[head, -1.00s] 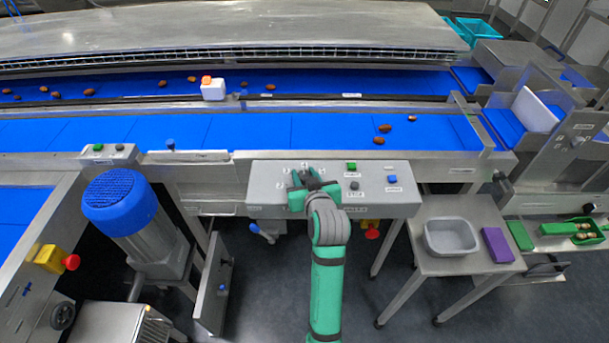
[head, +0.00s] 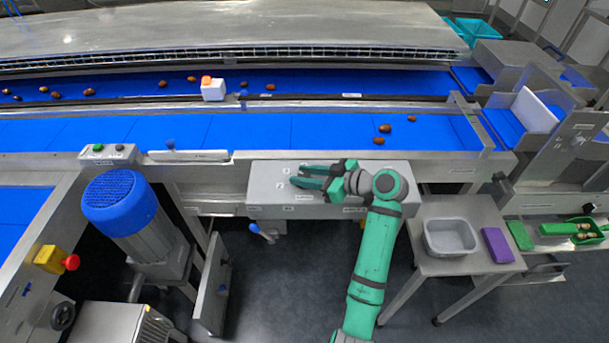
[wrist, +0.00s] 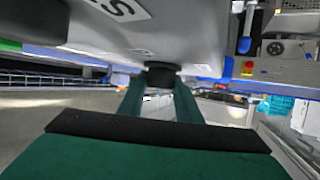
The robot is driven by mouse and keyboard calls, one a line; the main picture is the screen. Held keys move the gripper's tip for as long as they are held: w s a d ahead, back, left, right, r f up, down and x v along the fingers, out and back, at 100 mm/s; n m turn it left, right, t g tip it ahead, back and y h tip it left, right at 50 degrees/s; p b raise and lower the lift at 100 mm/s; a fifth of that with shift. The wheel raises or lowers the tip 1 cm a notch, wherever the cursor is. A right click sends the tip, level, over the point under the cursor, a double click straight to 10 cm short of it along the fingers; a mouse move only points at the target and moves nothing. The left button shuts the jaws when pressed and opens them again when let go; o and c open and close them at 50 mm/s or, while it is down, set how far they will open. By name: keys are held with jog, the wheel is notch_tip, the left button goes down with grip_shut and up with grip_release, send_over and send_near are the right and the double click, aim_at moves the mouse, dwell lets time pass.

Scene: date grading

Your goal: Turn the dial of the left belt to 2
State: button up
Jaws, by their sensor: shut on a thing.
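A grey control panel (head: 262,205) is fixed to the front of the blue belt line in the head view. The small labels 1 and 2 show at its left end. My gripper (head: 300,183) lies low over this end, with its green fingers pointing left. In the wrist view, a black round dial (wrist: 160,76) sits between the tips of my gripper (wrist: 159,92), and the fingers are shut on it. In the head view the fingers hide the dial, so its pointer and setting cannot be read.
My forearm covers the panel's right part. A grey tub (head: 451,238) and a purple block (head: 496,245) stand on a side table at right. A blue-topped motor (head: 122,205) stands at left. A blue-handled lever (head: 258,230) hangs below the panel. Brown dates lie on the belts.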

jog(key=n+g+y, duration=0.1)
jog(key=n+g, duration=0.1)
jog(key=g, duration=0.1)
jog(key=n+g, duration=0.3)
jog(key=shift+w+r+n+y, duration=0.1)
jog(key=shift+w+n+y, duration=0.05)
jog(key=shift+n+y, duration=0.2)
jog(key=n+g, duration=0.3)
jog(key=g, duration=0.1)
jog(key=shift+n, duration=0.25)
jog(key=shift+n+g, duration=0.3)
jog(key=shift+g, duration=0.3)
jog(key=shift+f+n+g, duration=0.2)
jog(key=shift+n+g, duration=0.2)
jog(key=o, duration=1.1)
jog(key=shift+h, duration=0.45)
jog(key=shift+c, duration=0.2)
jog(key=shift+r, duration=0.1)
